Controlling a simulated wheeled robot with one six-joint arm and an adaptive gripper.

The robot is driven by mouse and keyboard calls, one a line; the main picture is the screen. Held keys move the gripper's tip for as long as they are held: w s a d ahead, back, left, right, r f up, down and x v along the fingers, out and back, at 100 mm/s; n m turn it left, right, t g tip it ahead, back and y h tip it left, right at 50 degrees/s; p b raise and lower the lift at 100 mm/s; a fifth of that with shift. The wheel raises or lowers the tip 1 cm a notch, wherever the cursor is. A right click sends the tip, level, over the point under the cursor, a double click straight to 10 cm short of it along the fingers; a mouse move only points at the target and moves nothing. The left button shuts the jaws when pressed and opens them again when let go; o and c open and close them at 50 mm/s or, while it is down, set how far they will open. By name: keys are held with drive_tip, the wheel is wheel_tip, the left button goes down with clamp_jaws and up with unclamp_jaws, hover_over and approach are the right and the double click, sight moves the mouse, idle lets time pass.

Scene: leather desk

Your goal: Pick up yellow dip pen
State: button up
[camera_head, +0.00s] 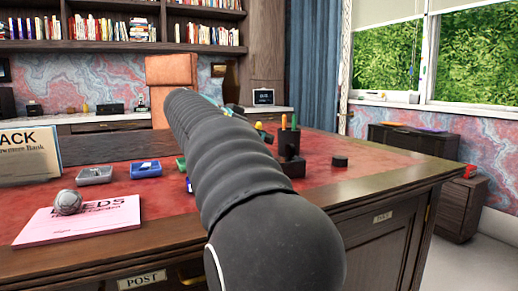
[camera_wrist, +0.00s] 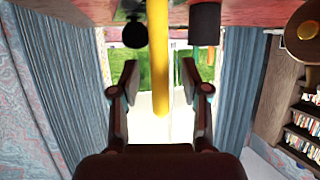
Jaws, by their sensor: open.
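The yellow dip pen (camera_wrist: 159,60) shows in the wrist view as a long yellow shaft. It runs down from the top edge to a rounded end, between the two fingers of my open gripper (camera_wrist: 161,88). Gaps show on both sides of the shaft, and the fingers look apart from it. The wrist picture is upside down, with the red desk top along its upper edge. In the head view my dark arm covers most of the gripper. A small yellow piece (camera_head: 259,126) shows beside the arm there; I cannot tell whether it is the pen.
A dark pen holder (camera_head: 289,139) with orange and green pens stands right of my arm; a dark cylinder (camera_wrist: 205,25) shows close to the pen in the wrist view. A black puck (camera_head: 339,161) lies further right. Small trays (camera_head: 95,176) and a pink paper (camera_head: 85,222) lie left.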

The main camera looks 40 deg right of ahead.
clamp_jaws()
idle(0.3)
drive_tip(key=shift+r, duration=0.45)
wheel_tip(320, 180, up, 4)
drive_tip(key=shift+f+p, duration=0.25)
drive_tip(key=shift+p, duration=0.45)
drive_tip(key=s+r, duration=0.6)
drive_tip(key=s, duration=0.5)
drive_tip(key=shift+s+r, duration=0.35)
